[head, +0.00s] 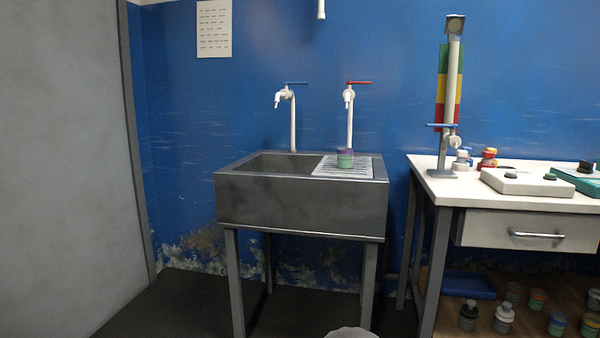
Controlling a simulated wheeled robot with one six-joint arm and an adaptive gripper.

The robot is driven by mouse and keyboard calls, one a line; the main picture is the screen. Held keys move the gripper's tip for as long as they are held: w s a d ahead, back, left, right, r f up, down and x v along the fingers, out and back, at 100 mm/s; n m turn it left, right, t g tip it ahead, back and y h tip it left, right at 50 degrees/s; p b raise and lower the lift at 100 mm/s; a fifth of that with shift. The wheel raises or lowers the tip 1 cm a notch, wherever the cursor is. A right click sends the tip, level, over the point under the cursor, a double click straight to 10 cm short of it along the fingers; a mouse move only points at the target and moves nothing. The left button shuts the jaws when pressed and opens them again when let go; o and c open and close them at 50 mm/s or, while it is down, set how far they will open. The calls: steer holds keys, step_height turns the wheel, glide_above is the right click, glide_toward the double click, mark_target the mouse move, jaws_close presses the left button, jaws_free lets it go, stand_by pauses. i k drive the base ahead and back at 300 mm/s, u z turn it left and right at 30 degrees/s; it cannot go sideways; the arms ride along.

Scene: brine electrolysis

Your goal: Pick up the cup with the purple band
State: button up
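A second tap with a blue handle (291,97) stands over the basin. A white bench (437,184) with a tall stand (451,90) is to the right. Several cups and bottles sit on its lower shelf (530,278). A grey panel (60,170) fills the left.

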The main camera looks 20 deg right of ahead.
mark_target(344, 155)
steer(key=u, duration=0.65)
steer(key=i, duration=1.25)
steer(key=z, duration=1.05)
steer(key=i, duration=0.75)
steer(key=z, duration=0.9)
